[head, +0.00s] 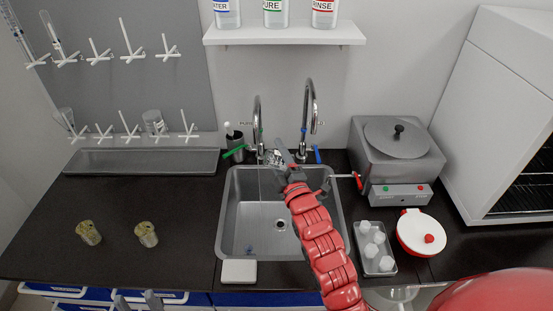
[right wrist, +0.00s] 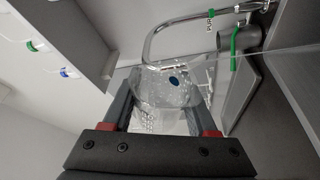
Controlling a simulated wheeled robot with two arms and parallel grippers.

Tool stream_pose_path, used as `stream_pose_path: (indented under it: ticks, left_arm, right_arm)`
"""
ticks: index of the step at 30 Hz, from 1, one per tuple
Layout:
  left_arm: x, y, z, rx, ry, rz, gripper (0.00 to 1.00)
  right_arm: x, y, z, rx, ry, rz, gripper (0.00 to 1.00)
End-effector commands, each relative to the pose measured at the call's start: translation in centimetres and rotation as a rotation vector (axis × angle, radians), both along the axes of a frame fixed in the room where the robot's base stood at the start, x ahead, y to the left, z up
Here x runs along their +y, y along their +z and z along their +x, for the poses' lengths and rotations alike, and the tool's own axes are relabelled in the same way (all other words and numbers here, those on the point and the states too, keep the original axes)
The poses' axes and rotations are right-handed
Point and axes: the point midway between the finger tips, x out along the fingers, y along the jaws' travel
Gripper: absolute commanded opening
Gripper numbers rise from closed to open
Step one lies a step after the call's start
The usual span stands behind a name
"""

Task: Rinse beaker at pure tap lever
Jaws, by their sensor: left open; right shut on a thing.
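The clear glass beaker (right wrist: 165,92) lies between the fingers of my right gripper (right wrist: 163,85), which is shut on it; clear drops or speckles and a dark blue mark show on the glass. In the head view my right gripper (head: 287,163) is over the back of the sink (head: 232,235), at the taps, and partly hides the beaker. The pure tap (head: 257,120) has a green lever (head: 235,151) pointing left; the lever (right wrist: 235,48) also shows in the right wrist view, beyond the beaker. My left gripper (head: 137,301) is open and empty at the bottom edge.
A second tap (head: 309,100) with a blue lever (head: 317,155) stands to the right. Two small jars (head: 89,233) stand left.

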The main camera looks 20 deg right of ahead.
Motion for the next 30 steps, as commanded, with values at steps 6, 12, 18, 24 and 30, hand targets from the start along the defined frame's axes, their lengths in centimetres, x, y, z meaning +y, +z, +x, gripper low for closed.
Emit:
stream_pose_path:
  ticks: [6, 12, 18, 24, 30]
  left_arm:
    - [0.0, -1.5, 0.0, 0.000, 0.000, 0.000, 0.46]
    - [0.0, -2.5, 0.0, 0.000, 0.000, 0.000, 0.46]
    - [0.0, -3.2, 0.0, 0.000, 0.000, 0.000, 0.46]
    - [0.0, -3.5, 0.0, 0.000, 0.000, 0.000, 0.46]
    - [0.0, -3.4, 0.0, 0.000, 0.000, 0.000, 0.46]
  right_arm:
    - [0.0, -0.1, 0.0, -0.033, 0.001, 0.114, 0.04]
    - [-0.1, 0.1, -0.1, -0.063, 0.001, 0.216, 0.04]
    - [-0.2, 0.3, -0.1, -0.090, 0.000, 0.307, 0.04]
    - [-0.3, 0.5, -0.1, -0.104, 0.002, 0.359, 0.04]
    - [-0.3, 0.6, -0.1, -0.107, 0.000, 0.367, 0.04]
